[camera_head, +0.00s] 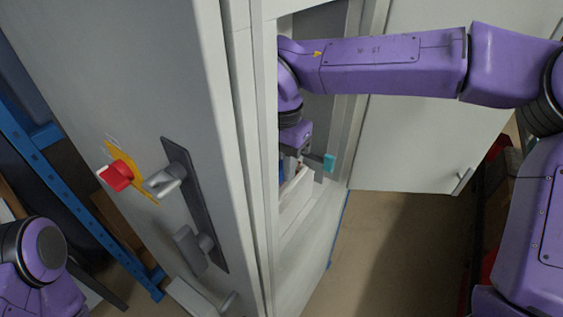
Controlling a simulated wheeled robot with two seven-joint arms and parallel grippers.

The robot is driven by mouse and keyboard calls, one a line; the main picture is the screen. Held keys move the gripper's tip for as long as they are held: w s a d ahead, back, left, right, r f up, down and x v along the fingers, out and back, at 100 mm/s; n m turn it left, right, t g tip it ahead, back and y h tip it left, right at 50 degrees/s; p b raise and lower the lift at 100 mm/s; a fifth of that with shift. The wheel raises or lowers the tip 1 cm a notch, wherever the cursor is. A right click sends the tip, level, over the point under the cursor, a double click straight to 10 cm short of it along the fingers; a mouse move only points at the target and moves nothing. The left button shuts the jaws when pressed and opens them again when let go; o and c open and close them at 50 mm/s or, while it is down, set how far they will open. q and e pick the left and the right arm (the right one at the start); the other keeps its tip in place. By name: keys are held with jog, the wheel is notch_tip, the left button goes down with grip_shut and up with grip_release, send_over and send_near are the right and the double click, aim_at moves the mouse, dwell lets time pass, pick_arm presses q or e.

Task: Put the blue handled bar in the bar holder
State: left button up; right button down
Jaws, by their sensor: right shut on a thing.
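My right gripper (302,158) reaches through the open cabinet doorway, with its arm coming in from the right. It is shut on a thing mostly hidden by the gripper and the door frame. A small strip of blue (282,170) shows just below the gripper, which looks like part of the blue handled bar. A small teal block (329,162) shows at the right of the gripper; I cannot tell what it belongs to. I cannot make out the bar holder for sure. My left gripper is out of view; only part of its arm shows at the lower left.
A white box-like part (294,196) sits inside the cabinet below the gripper. A tall cabinet front at the left carries a red knob (117,175) on a yellow plate and a grey handle (166,180). An open door (420,150) stands at the right. The narrow doorway surrounds the right gripper.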

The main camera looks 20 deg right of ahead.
jog(key=shift+f, duration=0.65)
jog(key=shift+r+p, duration=0.15)
jog(key=shift+p, duration=0.55)
jog(key=shift+p, duration=0.45)
jog(key=shift+f, duration=0.25)
jog(key=c, duration=0.8)
grip_release()
jog(key=shift+c, duration=0.2)
